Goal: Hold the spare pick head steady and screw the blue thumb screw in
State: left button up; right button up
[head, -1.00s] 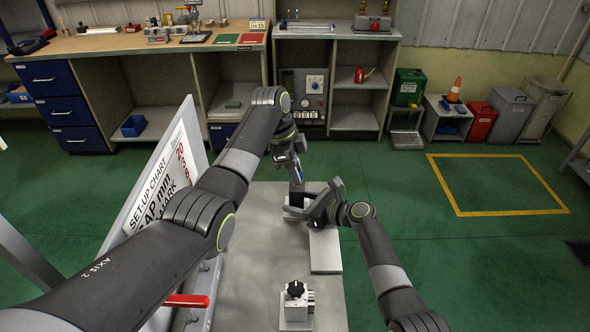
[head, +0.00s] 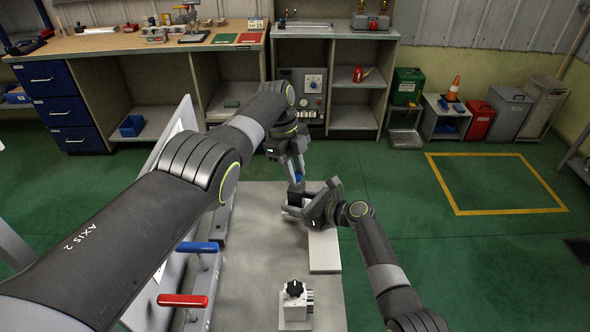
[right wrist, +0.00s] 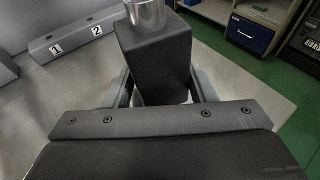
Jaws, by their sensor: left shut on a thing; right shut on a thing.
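In the right wrist view, the spare pick head appears as a dark block (right wrist: 160,65) with a shiny metal cylinder (right wrist: 146,14) on top, cut off by the frame edge. My right gripper (head: 296,208) is shut on this block low over the bench; its fingers hide most of it in the head view. My left gripper (head: 296,174) is just above and behind it, pointing down. A bit of blue, the thumb screw (head: 299,178), shows at its fingertips. I cannot tell whether the screw touches the pick head. The left gripper is not in the right wrist view.
The grey bench (head: 250,285) holds a pale plate (head: 324,250) and a small block with a black knob (head: 295,290). Red (head: 182,300) and blue (head: 197,247) handles and a leaning chart board (head: 175,140) are at left. A bar numbered 1 and 2 (right wrist: 75,38) lies behind.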

pick_arm(q)
jog(key=o, duration=0.8)
jog(key=shift+a, duration=0.15)
jog(key=n+t, duration=0.1)
jog(key=n, duration=0.5)
jog(key=shift+n+t+h, duration=0.3)
jog(key=shift+n+t, duration=0.1)
jog(key=n+t, duration=0.1)
jog(key=n, duration=0.3)
jog(key=n+t, duration=0.1)
jog(key=n, duration=0.2)
jog(key=shift+n, duration=0.3)
jog(key=n+y, duration=0.1)
jog(key=n, duration=0.2)
jog(key=n+t+y, duration=0.1)
jog(key=n, duration=0.2)
jog(key=shift+n, duration=0.3)
jog(key=n+y, duration=0.1)
jog(key=n, duration=0.5)
jog(key=shift+n+y, duration=0.3)
jog(key=shift+y, duration=0.1)
jog(key=shift+d, duration=0.5)
